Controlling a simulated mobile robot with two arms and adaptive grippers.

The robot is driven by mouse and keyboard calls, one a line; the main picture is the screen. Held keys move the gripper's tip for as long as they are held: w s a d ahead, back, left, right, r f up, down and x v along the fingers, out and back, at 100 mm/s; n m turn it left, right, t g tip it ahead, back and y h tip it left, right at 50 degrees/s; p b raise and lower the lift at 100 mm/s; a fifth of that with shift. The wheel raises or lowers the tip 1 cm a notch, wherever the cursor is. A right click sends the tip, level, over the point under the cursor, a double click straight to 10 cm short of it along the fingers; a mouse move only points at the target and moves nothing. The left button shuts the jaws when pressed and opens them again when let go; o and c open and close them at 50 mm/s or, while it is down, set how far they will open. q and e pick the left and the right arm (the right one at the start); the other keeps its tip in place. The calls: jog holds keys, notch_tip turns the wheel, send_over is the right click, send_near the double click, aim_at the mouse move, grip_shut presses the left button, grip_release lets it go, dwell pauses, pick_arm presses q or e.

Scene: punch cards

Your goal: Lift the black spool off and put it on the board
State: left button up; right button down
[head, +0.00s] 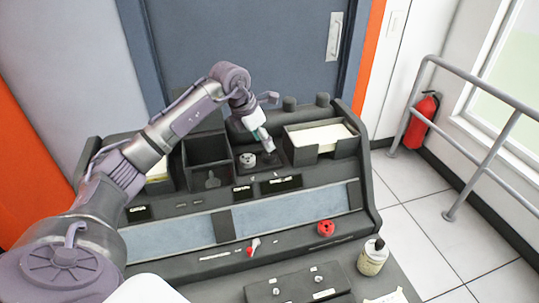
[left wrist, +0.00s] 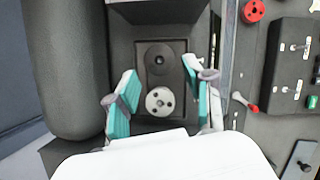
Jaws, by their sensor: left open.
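My left gripper (head: 265,141) is over the back part of the dark console, between an open black bin and a paper tray. In the left wrist view its teal-padded fingers (left wrist: 160,98) are open and apart, with nothing held between them. A light grey disc with dark holes (left wrist: 159,101) lies between the fingers as seen from above; it also shows in the head view (head: 247,159). A black round piece, apparently the black spool (left wrist: 159,57), sits beside it on the same dark plate (left wrist: 178,78). I cannot tell which surface is the board. My right gripper is out of view.
The open bin (head: 207,150) and the tray of white paper (head: 320,137) flank the plate. A red knob (head: 326,227), a red-white lever (head: 253,246), a switch box (head: 298,285) and a jar (head: 372,258) are in front.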

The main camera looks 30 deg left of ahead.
aim_at(268, 155)
pick_arm(q)
jog(key=shift+w+f, duration=0.15)
jog(key=shift+f, duration=0.4)
jog(key=p+x, duration=0.1)
jog(key=x, duration=0.4)
jog(key=shift+a+p, duration=0.1)
jog(key=shift+p, duration=0.2)
jog(key=c, duration=0.6)
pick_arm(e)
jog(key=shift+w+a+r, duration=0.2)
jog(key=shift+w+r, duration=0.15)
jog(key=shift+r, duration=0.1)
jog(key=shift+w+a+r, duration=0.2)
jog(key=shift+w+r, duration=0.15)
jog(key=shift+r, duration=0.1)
